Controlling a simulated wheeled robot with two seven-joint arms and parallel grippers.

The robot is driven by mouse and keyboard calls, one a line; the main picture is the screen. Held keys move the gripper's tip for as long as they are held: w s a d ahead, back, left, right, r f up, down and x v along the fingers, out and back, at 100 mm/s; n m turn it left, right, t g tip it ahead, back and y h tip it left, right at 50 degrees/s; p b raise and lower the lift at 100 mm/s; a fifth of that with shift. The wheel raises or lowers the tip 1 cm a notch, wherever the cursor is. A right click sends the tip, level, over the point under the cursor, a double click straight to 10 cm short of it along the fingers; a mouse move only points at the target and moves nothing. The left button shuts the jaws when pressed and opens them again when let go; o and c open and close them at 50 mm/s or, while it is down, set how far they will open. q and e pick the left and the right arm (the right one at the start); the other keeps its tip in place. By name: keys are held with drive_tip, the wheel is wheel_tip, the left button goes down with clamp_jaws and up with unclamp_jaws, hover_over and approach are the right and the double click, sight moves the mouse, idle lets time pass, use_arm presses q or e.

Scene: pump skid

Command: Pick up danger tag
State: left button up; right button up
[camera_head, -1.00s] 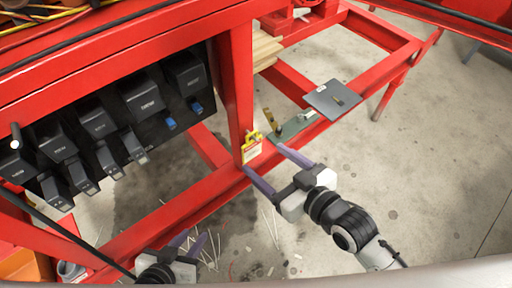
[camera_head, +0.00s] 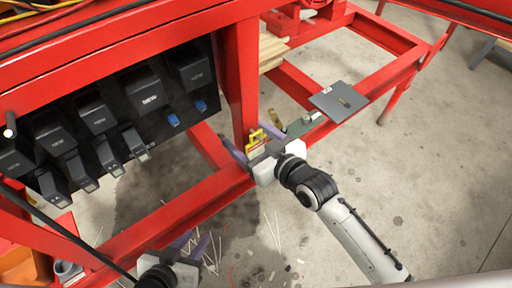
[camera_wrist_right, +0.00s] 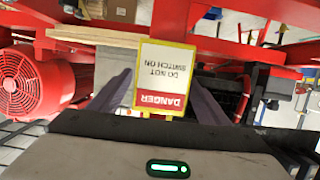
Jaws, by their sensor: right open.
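The danger tag (camera_wrist_right: 163,77) is a white and red card with a yellow border, reading "DANGER DO NOT SWITCH ON", upside down in the right wrist view. In the head view the tag (camera_head: 257,145) is at the foot of the red post, partly hidden by my right gripper. My right gripper (camera_head: 256,148) is open, with its purple fingers on either side of the tag; in the right wrist view the fingers (camera_wrist_right: 160,100) flank it. I cannot tell if they touch it. My left gripper (camera_head: 191,243) is low at the bottom, fingers apart and empty.
The red post (camera_head: 238,80) and lower red beam (camera_head: 185,212) are close to my right gripper. A grey plate (camera_head: 338,101) lies on the frame to the right. Black boxes (camera_head: 120,110) line the left panel. White strips litter the floor near my left gripper.

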drive_tip(key=shift+c, duration=0.4)
drive_tip(key=c, duration=1.1)
drive_tip(key=shift+o, duration=0.2)
drive_tip(key=shift+r, duration=0.9)
drive_tip(key=s+d, duration=0.3)
drive_tip(key=s, duration=0.2)
drive_tip(key=s+d+p, duration=0.1)
drive_tip(key=s+d, duration=0.6)
drive_tip(key=s, duration=0.2)
drive_tip(key=shift+s+d+f, duration=0.1)
drive_tip(key=shift+s+d, duration=0.2)
